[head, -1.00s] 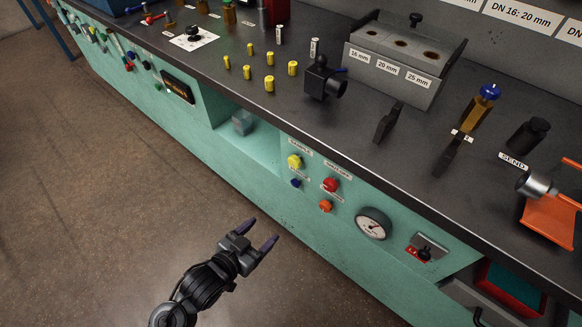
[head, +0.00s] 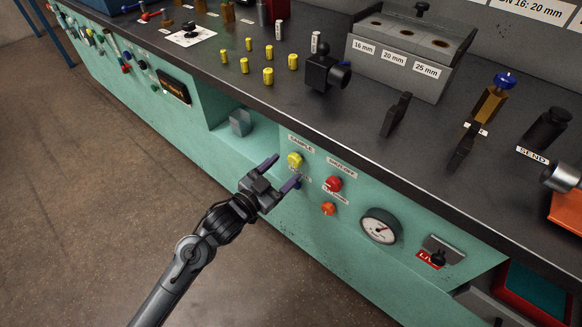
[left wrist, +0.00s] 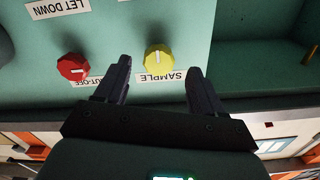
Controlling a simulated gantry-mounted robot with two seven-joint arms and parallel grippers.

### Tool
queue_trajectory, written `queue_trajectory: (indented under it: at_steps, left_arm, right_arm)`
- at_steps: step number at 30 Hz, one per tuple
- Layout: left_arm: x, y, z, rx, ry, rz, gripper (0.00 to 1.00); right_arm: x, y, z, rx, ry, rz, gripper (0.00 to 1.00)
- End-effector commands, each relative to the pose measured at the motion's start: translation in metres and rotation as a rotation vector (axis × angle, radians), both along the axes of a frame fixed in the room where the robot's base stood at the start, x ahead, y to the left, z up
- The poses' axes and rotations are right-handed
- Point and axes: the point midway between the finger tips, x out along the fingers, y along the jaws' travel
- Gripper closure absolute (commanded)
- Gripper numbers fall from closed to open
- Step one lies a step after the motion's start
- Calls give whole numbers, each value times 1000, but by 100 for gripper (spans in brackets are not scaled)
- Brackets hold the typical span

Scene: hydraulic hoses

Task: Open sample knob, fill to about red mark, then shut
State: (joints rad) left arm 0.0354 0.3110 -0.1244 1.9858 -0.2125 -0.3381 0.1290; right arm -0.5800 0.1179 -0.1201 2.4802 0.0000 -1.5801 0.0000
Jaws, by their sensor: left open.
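The yellow sample knob (head: 295,160) sits on the green front panel under the label SAMPLE; it also shows in the left wrist view (left wrist: 159,60), a little beyond and between my fingers. My left gripper (head: 279,172) is open and empty, its two purple-tipped fingers pointing at the panel just short of the yellow knob. It also shows in the left wrist view (left wrist: 163,84). A clear sample container (head: 240,122) stands in the recess to the left of the knob. Its red mark cannot be made out. My right gripper is not in view.
A red knob (head: 333,184), marked SHUT-OFF, and an orange knob (head: 328,209) sit right of the yellow one. A blue knob is partly behind my finger. A pressure gauge (head: 381,226) and a lever (head: 438,258) are farther right. The bench top edge overhangs above.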

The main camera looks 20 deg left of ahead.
Motion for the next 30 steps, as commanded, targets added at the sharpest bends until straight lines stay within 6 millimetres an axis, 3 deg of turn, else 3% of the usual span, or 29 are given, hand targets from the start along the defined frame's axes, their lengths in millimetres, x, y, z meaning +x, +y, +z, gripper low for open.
queue_trajectory:
  at_steps: [9,21,23,30]
  left_arm:
    - [31,-11,-1,0,0,0,31]
    - [36,-13,0,0,1,-1,31]
    - [36,-13,0,-1,1,-1,37]
    - [35,-13,0,0,1,-1,74]
  right_arm:
    - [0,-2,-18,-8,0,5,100]
    - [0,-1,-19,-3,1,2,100]
    - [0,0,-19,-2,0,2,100]
    - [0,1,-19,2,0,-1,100]
